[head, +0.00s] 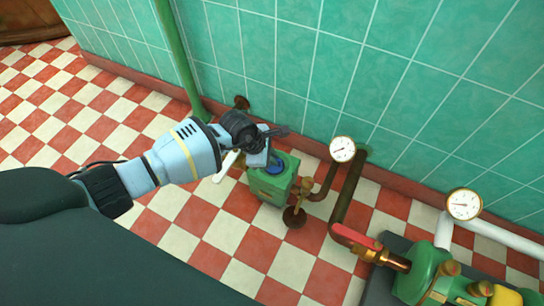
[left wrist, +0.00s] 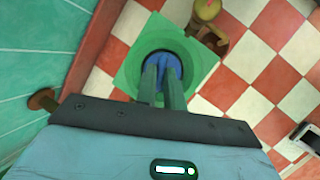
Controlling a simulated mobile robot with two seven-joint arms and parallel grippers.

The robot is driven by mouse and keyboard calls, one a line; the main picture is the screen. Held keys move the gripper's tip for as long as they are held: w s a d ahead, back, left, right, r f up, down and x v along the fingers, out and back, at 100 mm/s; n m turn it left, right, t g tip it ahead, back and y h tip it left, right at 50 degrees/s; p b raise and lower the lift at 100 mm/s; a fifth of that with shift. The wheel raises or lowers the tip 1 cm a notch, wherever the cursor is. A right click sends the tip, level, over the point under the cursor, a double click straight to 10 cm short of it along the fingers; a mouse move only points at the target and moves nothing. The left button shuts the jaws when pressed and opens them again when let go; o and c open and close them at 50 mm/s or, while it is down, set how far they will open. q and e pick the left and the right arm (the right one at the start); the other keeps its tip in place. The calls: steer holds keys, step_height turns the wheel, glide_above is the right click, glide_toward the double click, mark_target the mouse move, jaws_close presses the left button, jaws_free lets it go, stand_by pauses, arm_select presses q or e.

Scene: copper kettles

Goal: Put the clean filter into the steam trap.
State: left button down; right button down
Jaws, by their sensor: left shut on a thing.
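The steam trap is a green box (head: 268,190) on the floor by the wall. In the left wrist view its green top (left wrist: 129,74) has a round opening. The blue filter (head: 276,168) is at this opening; it also shows in the left wrist view (left wrist: 165,64), inside the opening's outline. My left gripper (head: 268,152) is over the trap, its fingers (left wrist: 162,76) shut on the filter. The fingers hide part of the filter, and I cannot tell how deep it sits. My right gripper is not in view.
A brass valve (head: 301,188) and copper pipes (head: 345,195) stand right of the trap, with a gauge (head: 343,149) above them. A green pump (head: 430,275) with a red-handled pipe is at the lower right. A green upright pipe (head: 180,60) is behind my arm.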

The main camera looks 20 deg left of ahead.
arm_select(q)
steer(key=shift+r, duration=0.1)
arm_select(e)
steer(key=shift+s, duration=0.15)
arm_select(q)
steer(key=c, duration=1.5)
jaws_free()
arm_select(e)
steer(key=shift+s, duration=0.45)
